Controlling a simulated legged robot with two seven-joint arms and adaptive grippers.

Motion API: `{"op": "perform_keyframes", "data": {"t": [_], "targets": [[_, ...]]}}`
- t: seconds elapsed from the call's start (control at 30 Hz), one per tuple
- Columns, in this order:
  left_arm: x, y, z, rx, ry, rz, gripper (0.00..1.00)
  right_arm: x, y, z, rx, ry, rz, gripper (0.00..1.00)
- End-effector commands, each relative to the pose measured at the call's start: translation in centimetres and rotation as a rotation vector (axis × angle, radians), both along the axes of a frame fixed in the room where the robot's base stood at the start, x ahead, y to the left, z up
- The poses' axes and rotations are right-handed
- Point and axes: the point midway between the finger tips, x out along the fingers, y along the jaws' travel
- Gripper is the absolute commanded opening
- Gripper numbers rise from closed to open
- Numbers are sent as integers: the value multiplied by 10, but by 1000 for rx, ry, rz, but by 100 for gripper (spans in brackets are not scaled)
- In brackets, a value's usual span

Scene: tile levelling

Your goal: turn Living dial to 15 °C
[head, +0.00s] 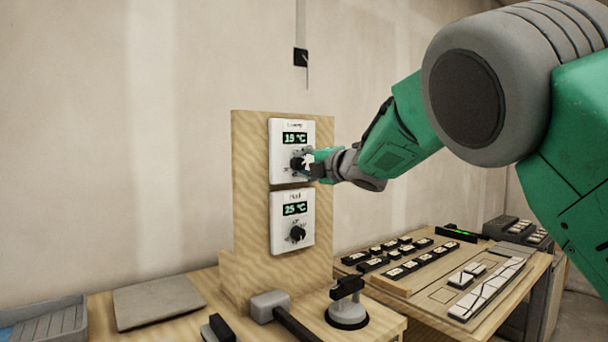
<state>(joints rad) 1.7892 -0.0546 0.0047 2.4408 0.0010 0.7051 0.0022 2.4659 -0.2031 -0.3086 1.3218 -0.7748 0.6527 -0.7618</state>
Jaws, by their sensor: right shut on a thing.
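The upper thermostat (292,136) is a white panel on an upright wooden board; its small label looks like Living, and its display reads 15 °C. Its black dial (297,162) sits below the display, partly hidden by my right gripper (308,162). My right gripper reaches in from the right and is shut on this dial. The lower thermostat (292,221) has a label that looks like Hall, a display reading 25 °C and a black dial (297,234) that nothing touches. My left gripper is out of view.
A mallet (270,305) and a suction cup tool (347,302) lie on the bench before the board. A grey tile (157,301) and a grey tray (45,325) are at the left. A second table (527,275) at the right holds several small black-and-white pieces.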

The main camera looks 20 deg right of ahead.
Motion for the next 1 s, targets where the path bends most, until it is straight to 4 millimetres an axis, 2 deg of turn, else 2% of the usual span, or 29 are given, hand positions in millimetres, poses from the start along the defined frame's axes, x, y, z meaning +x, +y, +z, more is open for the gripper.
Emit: {"op": "perform_keyframes", "data": {"t": [0.23,0.77,0.8,0.83,0.87,1.0], "targets": [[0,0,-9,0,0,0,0,0,1,-4,-83,-24,2,0],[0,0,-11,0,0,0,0,0,2,-5,-106,-30,2,0],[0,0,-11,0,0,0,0,0,2,-5,-106,-29,2,32],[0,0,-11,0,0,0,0,0,2,-5,-105,-29,2,42],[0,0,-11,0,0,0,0,0,2,-5,-105,-30,2,48],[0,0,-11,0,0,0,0,0,1,-3,-105,-32,1,48]]}}
